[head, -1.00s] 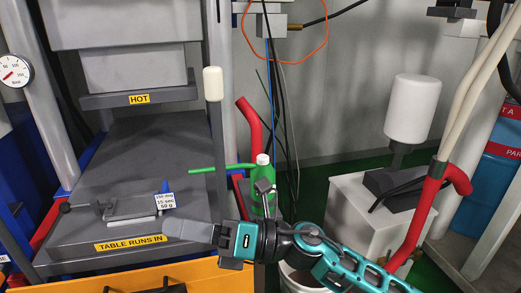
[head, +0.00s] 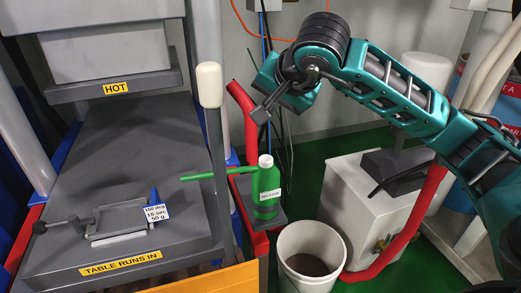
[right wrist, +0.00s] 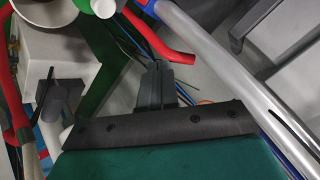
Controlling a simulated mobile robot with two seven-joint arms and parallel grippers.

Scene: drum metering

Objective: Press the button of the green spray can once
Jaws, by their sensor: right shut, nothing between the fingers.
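The green spray can (head: 267,190) stands upright on a small grey stand beside the press. It has a white top (head: 265,160), a white label and a thin green tube (head: 205,175) pointing left. In the right wrist view its white top (right wrist: 104,8) shows at the upper edge, cut off by the frame. My right gripper (head: 262,114) is above the can, apart from it, its fingers pointing down and left. Its fingers are together and empty, also seen in the right wrist view (right wrist: 158,72). My left gripper is in neither view.
The press table (head: 150,190) with a grey mould (head: 120,218) is left of the can. A post with a white knob (head: 209,85) and a red pipe (head: 247,120) stand close to the can. A white bucket (head: 310,228) is at its lower right.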

